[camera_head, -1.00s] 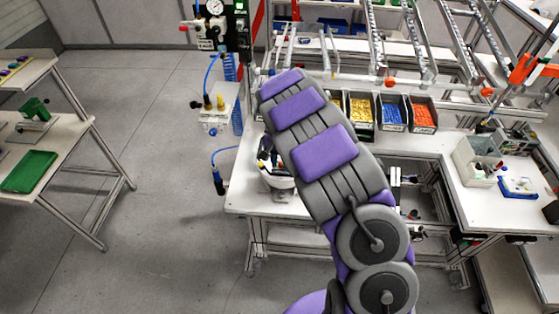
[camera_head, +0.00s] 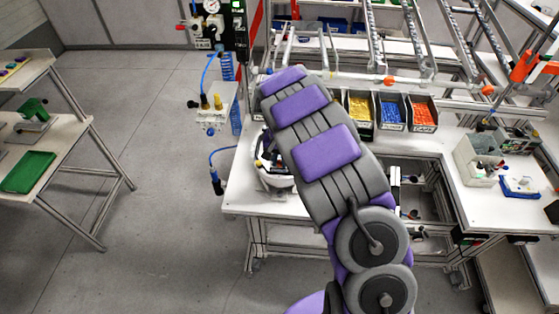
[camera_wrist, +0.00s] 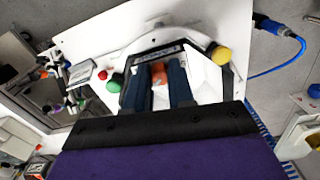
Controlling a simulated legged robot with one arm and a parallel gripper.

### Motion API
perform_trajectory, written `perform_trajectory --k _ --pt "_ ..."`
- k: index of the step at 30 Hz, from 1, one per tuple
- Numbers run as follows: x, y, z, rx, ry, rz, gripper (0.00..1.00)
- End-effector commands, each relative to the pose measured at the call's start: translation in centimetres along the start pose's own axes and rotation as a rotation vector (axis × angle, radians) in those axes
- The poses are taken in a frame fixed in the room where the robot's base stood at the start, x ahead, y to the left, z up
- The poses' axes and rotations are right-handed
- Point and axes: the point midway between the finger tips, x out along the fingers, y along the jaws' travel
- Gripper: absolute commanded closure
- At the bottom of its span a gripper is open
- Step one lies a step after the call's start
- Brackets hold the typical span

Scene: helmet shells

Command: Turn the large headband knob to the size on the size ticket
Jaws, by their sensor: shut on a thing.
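A white helmet shell (camera_head: 270,178) sits on the left end of the workbench in the head view, partly hidden behind my arm. In the wrist view the white shell (camera_wrist: 128,47) fills the upper middle, with a dark labelled band inside it. My gripper (camera_wrist: 166,82) reaches into the shell. Its two dark fingers are closed on an orange knob (camera_wrist: 158,73), which shows only as a small patch between them. A green knob (camera_wrist: 114,84) and a yellow knob (camera_wrist: 220,55) show at the shell's left and right. I cannot make out a readable size ticket.
Bins of yellow, blue and orange parts (camera_head: 392,110) stand behind my arm on the white workbench (camera_head: 236,197). A blue air hose (camera_wrist: 280,65) hangs near the shell. A side table with a green tray (camera_head: 28,171) stands left, with clear floor between.

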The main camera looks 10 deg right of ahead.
Motion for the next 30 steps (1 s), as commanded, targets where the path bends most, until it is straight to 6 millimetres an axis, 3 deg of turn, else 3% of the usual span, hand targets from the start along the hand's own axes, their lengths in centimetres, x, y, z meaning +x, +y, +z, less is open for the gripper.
perform_trajectory --k 15,30 --pt "0.26 -0.02 0.14 -0.324 -0.005 0.001 1.0" --pt "0.11 0.02 0.18 -0.404 -0.006 0.001 1.0"
